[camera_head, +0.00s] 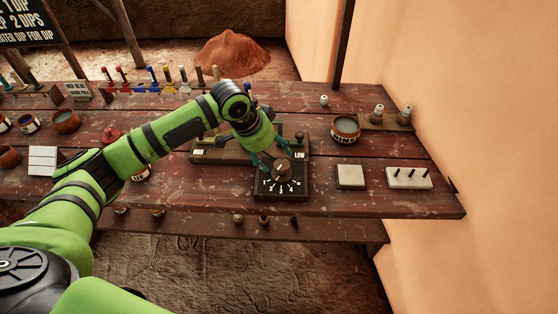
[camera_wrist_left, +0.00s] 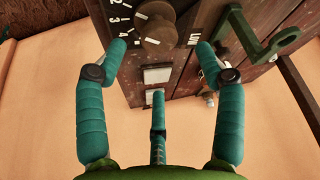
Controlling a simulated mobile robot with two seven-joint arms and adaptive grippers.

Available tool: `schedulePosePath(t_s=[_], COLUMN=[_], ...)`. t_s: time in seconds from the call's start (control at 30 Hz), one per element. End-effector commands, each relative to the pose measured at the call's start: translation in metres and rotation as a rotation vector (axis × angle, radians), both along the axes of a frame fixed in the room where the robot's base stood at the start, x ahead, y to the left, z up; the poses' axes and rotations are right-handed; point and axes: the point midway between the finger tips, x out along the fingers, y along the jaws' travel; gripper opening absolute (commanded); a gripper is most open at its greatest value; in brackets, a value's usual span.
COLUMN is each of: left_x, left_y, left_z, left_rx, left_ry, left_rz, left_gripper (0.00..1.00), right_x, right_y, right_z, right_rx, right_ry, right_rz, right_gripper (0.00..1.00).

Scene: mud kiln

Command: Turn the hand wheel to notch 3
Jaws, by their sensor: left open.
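The hand wheel looks like a round brown knob (camera_head: 283,167) on a black dial plate (camera_head: 281,192) near the front edge of the table. In the left wrist view the knob (camera_wrist_left: 158,30) lies beyond the fingertips, with white numbers on the plate along its left. The setting it points to is too small to tell. My left gripper (camera_head: 272,156) is just above and behind the knob in the head view. In the wrist view its teal fingers (camera_wrist_left: 160,62) are spread and empty, with the knob roughly centred between the two side fingers. My right gripper is not in view.
A green lever (camera_wrist_left: 265,42) shows at the wrist view's right. A white tile (camera_head: 351,176), a pegged white block (camera_head: 409,178) and a bowl (camera_head: 345,129) sit to the right.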

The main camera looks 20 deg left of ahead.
Motion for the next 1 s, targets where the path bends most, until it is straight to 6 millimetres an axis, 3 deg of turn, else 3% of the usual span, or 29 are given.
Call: schedulePosePath(t_s=[0.3, 0.7, 0.73, 0.83, 0.87, 1.0], left_x=[0.012, 0.015, 0.015, 0.015, 0.015, 0.015], left_y=[-0.013, -0.016, -0.016, -0.016, -0.016, -0.015], left_z=[-0.043, -0.054, -0.054, -0.053, -0.053, -0.053], left_rx=[0.0, 0.001, 0.001, 0.001, 0.001, 0.002], left_ry=[0.002, -0.001, -0.001, -0.001, -0.001, -0.002], left_rz=[0.001, -0.001, -0.001, -0.001, -0.001, 0.0], left_gripper=[0.69, 0.69, 0.61, 0.21, 0.15, 0.15], right_x=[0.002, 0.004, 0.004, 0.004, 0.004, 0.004], right_y=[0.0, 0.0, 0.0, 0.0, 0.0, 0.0], right_z=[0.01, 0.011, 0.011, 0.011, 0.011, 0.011], right_rx=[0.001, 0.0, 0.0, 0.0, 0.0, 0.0], right_ry=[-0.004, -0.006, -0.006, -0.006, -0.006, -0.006], right_rz=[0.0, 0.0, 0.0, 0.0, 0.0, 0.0], right_gripper=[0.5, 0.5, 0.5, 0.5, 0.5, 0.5])
